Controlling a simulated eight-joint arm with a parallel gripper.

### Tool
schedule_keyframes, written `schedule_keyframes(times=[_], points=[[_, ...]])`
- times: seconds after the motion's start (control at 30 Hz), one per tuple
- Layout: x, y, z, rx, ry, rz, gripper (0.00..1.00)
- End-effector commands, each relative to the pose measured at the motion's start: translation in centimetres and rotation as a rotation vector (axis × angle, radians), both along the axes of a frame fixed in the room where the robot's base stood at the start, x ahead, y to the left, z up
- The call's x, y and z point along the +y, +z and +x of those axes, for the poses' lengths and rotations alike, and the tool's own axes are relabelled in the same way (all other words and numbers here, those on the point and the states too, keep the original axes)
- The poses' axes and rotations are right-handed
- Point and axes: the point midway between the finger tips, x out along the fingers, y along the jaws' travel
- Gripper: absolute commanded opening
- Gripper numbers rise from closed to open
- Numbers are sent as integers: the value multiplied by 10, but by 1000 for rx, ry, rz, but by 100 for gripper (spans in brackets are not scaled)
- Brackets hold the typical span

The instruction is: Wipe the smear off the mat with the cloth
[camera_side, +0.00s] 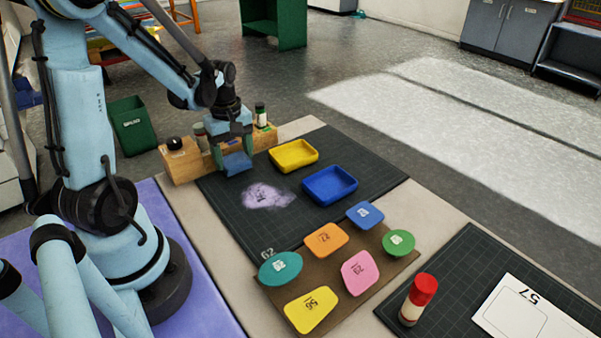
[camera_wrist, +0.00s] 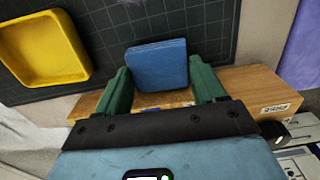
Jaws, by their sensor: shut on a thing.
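The cloth is a folded blue pad (camera_side: 237,163) held in my gripper (camera_side: 233,146), and it also shows between the fingers in the wrist view (camera_wrist: 157,65). My gripper's green fingers (camera_wrist: 157,92) are shut on it. In the side view the cloth is at the far left part of the dark gridded mat (camera_side: 230,206), by the wooden rack; I cannot tell whether it touches the mat. The smear (camera_side: 266,196) is a pale purple patch on the mat, nearer the camera than the cloth and a little to its right.
A wooden rack (camera_side: 182,167) with jars stands behind my gripper. A yellow tray (camera_side: 293,154) and a blue tray (camera_side: 330,185) sit on the mat, right of the smear. A brown board (camera_side: 328,265) with several numbered coloured pieces lies at the mat's near edge. A red-capped bottle (camera_side: 418,299) stands nearby.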

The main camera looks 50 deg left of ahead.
Motion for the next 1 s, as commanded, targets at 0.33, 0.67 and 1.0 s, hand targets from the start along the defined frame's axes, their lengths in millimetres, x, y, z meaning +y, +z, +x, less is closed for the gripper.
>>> schedule_keyframes(times=[0.33, 0.67, 1.0], points=[[0, 16, 0, 0, 0, 0, 48], [0, 31, 0, 0, 0, 0, 48], [0, 39, 0, 0, 0, 0, 48]])
